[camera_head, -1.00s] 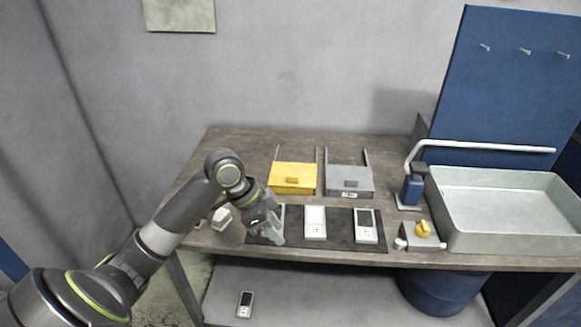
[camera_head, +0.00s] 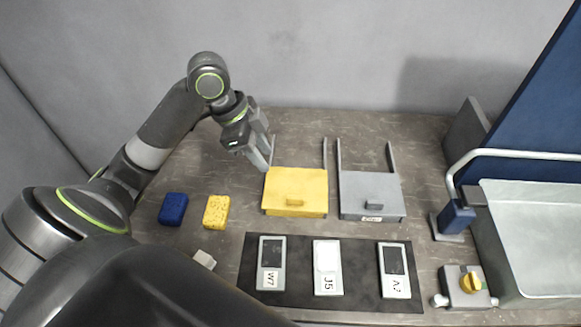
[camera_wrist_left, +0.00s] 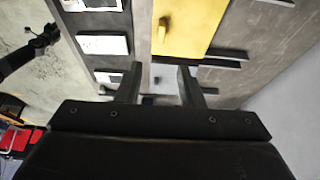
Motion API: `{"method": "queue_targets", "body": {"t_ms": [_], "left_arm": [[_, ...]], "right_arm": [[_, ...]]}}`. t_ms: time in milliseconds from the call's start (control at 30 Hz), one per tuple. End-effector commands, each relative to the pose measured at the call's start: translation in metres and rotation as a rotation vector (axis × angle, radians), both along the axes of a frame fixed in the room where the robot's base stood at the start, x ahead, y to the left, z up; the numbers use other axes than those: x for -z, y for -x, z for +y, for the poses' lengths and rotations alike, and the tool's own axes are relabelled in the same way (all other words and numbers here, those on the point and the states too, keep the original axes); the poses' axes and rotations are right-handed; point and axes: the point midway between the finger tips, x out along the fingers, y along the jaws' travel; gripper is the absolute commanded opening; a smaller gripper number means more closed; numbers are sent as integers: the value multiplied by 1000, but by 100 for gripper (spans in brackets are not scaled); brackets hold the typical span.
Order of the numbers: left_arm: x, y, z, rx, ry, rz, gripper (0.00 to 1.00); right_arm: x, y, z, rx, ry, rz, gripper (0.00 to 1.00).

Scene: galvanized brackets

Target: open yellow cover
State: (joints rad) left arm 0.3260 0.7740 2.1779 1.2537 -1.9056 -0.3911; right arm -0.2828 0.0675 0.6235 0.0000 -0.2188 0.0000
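The yellow cover (camera_head: 296,185) lies flat and closed on the worktop, with a small yellow handle (camera_head: 295,202) near its front edge. Two grey rails run back from it. In the left wrist view the yellow cover (camera_wrist_left: 195,20) is at the top. My left gripper (camera_head: 265,154) is above the worktop by the cover's back left corner, with no clear contact. In the left wrist view its two fingers (camera_wrist_left: 159,78) stand apart with nothing between them. My right gripper is not in view.
A grey cover (camera_head: 371,190) lies right of the yellow one. A dark mat (camera_head: 303,285) with three devices is in front. A blue sponge (camera_head: 173,209) and a yellow sponge (camera_head: 216,212) lie left. A metal sink (camera_head: 530,235) and blue tap stand right.

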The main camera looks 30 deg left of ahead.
Motion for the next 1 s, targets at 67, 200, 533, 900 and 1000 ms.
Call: {"method": "queue_targets", "body": {"t_ms": [67,200,533,900,1000], "left_arm": [[0,0,0,0,0,1,35],[5,-1,-2,0,3,1,35],[45,-7,-18,-2,7,3,35],[105,-17,-41,-2,7,6,35],[122,-21,-47,-2,7,5,35]], "right_arm": [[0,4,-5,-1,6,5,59],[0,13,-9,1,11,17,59],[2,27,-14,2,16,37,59],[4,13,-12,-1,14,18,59],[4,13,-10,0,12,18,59]]}}
